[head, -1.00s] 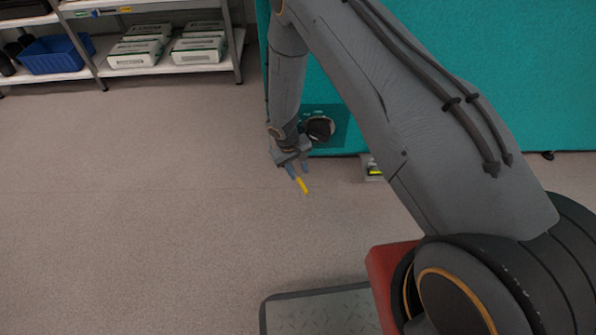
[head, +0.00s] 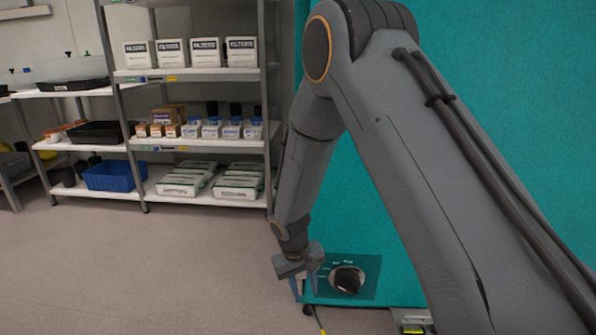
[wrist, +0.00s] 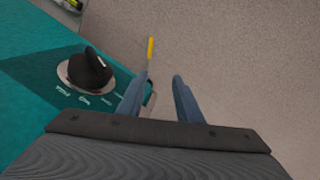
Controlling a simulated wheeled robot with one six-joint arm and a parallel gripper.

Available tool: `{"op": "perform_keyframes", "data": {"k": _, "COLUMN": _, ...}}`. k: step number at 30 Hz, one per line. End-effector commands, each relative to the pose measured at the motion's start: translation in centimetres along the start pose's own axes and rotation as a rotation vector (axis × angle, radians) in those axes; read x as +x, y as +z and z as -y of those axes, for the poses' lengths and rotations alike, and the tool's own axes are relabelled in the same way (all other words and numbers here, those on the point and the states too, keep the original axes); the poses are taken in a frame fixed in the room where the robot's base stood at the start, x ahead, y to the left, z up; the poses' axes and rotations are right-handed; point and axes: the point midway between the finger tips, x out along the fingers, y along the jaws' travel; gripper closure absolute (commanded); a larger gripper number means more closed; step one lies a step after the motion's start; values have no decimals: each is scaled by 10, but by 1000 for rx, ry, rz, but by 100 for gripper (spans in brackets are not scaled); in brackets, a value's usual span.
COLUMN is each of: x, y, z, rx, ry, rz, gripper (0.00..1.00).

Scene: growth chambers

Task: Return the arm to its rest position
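My gripper (head: 306,287) hangs at the lower end of my bent arm, in front of the teal chamber wall (head: 440,70). It is left of a black dial (head: 347,279) on the chamber's dark panel. The wrist view shows its two blue fingers (wrist: 158,88) apart, with no object clearly held between them. A thin yellow-tipped piece (head: 320,322) shows just below the fingers, and in the wrist view (wrist: 151,48) beyond the left fingertip. I cannot tell whether it touches the finger or what it is fixed to.
A metal shelf unit (head: 215,74) with boxes, bottles and a blue bin (head: 112,176) stands at the left. The grey floor (head: 150,270) in front of it is clear. A small box with a yellow-green mark (head: 413,322) lies low beside the chamber.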

Motion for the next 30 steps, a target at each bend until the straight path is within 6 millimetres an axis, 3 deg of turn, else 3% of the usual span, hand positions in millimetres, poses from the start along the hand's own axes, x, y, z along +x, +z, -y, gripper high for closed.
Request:
{"op": "perform_keyframes", "data": {"k": 1, "x": -26, "y": 5, "z": 5, "rx": -4, "ry": -8, "rz": -10, "gripper": 68}}
{"op": "perform_keyframes", "data": {"k": 6, "x": -94, "y": 34, "z": 22, "rx": -20, "ry": -38, "rz": -18, "gripper": 68}}
{"op": "perform_keyframes", "data": {"k": 15, "x": -193, "y": 107, "z": 50, "rx": -57, "ry": -116, "rz": -32, "gripper": 68}}
{"op": "perform_keyframes", "data": {"k": 21, "x": -242, "y": 167, "z": 68, "rx": -92, "ry": -183, "rz": -40, "gripper": 68}}
{"op": "perform_keyframes", "data": {"k": 30, "x": -276, "y": 232, "z": 82, "rx": -135, "ry": -261, "rz": -47, "gripper": 68}}
